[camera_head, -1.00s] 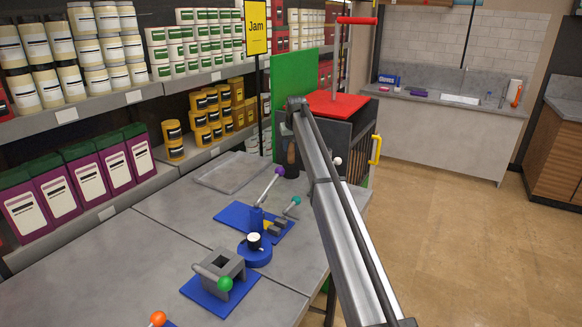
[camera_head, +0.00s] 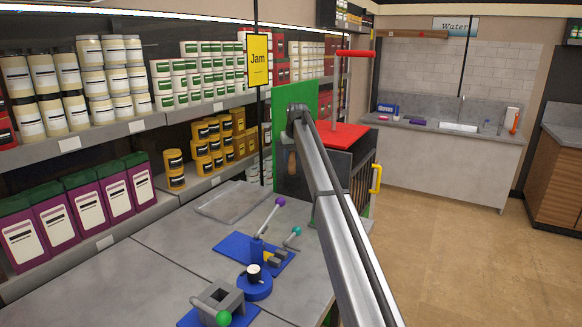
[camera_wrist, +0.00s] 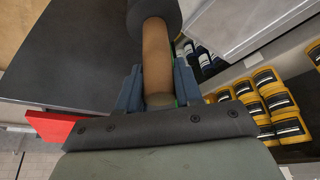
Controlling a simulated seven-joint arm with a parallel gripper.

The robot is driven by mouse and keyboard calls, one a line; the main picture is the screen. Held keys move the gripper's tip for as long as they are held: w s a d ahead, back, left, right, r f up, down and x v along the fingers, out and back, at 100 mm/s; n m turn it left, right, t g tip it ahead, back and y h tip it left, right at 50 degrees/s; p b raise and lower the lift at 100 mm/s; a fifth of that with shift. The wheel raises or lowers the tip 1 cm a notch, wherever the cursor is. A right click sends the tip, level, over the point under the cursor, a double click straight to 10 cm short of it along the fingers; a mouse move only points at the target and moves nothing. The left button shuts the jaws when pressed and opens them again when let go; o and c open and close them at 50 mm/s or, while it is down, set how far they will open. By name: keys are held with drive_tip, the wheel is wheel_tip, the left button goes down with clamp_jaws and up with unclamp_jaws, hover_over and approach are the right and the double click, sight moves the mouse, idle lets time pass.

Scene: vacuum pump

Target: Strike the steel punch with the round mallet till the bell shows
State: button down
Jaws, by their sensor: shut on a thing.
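In the wrist view, my gripper (camera_wrist: 158,84) has its two blue fingers closed around the brown wooden handle of the round mallet (camera_wrist: 156,48). The mallet's dark round head is at the top edge of that view, partly cut off. The gripper itself is mostly hidden there. I cannot make out the steel punch or a bell for certain in either view.
A grey table (camera_head: 160,260) holds a blue-based lever fixture (camera_head: 253,252), a round blue base (camera_head: 255,287) with a black-and-white piece, and a grey block with a green knob (camera_head: 224,318). A dark cabinet with a red top (camera_head: 335,136) stands behind. Stocked shelves line the left.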

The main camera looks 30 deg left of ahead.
drive_tip(key=s+d+r+m, duration=0.1)
drive_tip(key=d+r, duration=1.4)
drive_tip(key=r, duration=0.3)
drive_tip(key=shift+n, duration=0.5)
drive_tip(key=s+d, duration=0.2)
drive_tip(key=s, duration=0.1)
drive_tip(key=s+d, duration=0.1)
drive_tip(key=s, duration=0.1)
drive_tip(key=shift+r, duration=0.2)
drive_tip(key=shift+f, duration=0.15)
drive_tip(key=shift+f, duration=2.35)
